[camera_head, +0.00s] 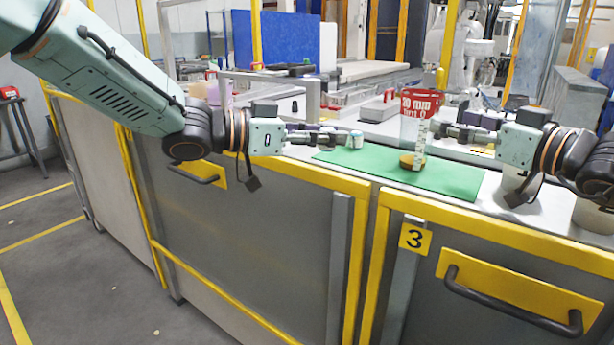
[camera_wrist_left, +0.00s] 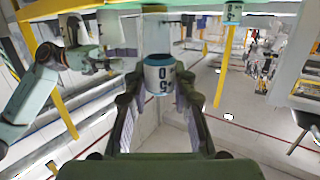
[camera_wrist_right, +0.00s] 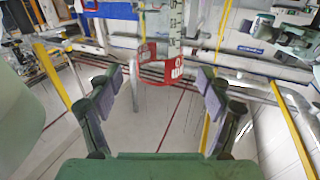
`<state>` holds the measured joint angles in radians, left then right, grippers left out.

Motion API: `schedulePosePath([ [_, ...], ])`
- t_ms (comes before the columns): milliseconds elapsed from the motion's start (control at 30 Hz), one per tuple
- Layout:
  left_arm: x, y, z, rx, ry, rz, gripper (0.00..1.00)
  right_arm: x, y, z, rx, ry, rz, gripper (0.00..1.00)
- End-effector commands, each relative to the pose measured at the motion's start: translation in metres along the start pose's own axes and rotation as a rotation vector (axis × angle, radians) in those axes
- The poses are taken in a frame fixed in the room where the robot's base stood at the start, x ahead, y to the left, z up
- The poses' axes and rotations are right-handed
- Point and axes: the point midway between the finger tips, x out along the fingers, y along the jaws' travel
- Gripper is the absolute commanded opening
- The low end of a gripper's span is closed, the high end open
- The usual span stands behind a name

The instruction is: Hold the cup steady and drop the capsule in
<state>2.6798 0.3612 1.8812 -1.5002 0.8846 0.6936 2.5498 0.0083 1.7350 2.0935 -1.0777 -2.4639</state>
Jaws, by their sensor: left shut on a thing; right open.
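The capsule (camera_head: 355,140) is a small white cylinder with a blue end. My left gripper (camera_head: 338,138) is shut on it and holds it above the left part of the green mat (camera_head: 455,181). In the left wrist view the capsule (camera_wrist_left: 160,73) sits between the fingers and shows printed digits. The cup (camera_head: 415,103) is tall and clear, with a red printed band, a graduated strip and an amber base; it stands upright on the mat. My right gripper (camera_head: 446,133) is open just right of the cup. In the right wrist view the cup (camera_wrist_right: 158,62) shows beyond the open fingertips.
The mat lies on a grey bench with yellow edges (camera_head: 330,181) and a drawer front marked 3 (camera_head: 415,238). Rails and fixtures (camera_head: 380,108) stand behind the cup. A pink bottle (camera_head: 212,90) is at the back left. The mat between capsule and cup looks clear.

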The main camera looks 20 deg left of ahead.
Motion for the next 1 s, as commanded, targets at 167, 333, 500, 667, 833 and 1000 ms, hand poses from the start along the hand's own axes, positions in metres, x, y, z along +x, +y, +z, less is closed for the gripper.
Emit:
schedulePosePath([
  [167,0.025,-0.01,-0.032,0.02,-0.002,0.11,0.06,0.0,0.0,0.0,0.0,0.0,0.0,0.79],
  [333,0.049,-0.016,-0.063,0.031,-0.001,0.189,0.06,0.0,0.0,0.0,0.0,0.0,0.0,0.79],
  [500,0.074,-0.02,-0.099,0.037,0.001,0.235,0.06,0.0,0.0,0.0,0.0,0.0,0.0,0.79],
  [667,0.098,-0.019,-0.142,0.039,0.003,0.243,0.06,0.0,0.0,0.0,0.0,0.0,0.0,0.79],
  [833,0.121,-0.011,-0.198,0.036,0.005,0.213,0.06,0.0,0.0,0.0,0.0,0.0,0.0,0.79],
  [1000,0.136,0.001,-0.243,0.026,0.005,0.166,0.06,0.0,0.0,0.0,0.0,0.0,0.0,0.79],
])
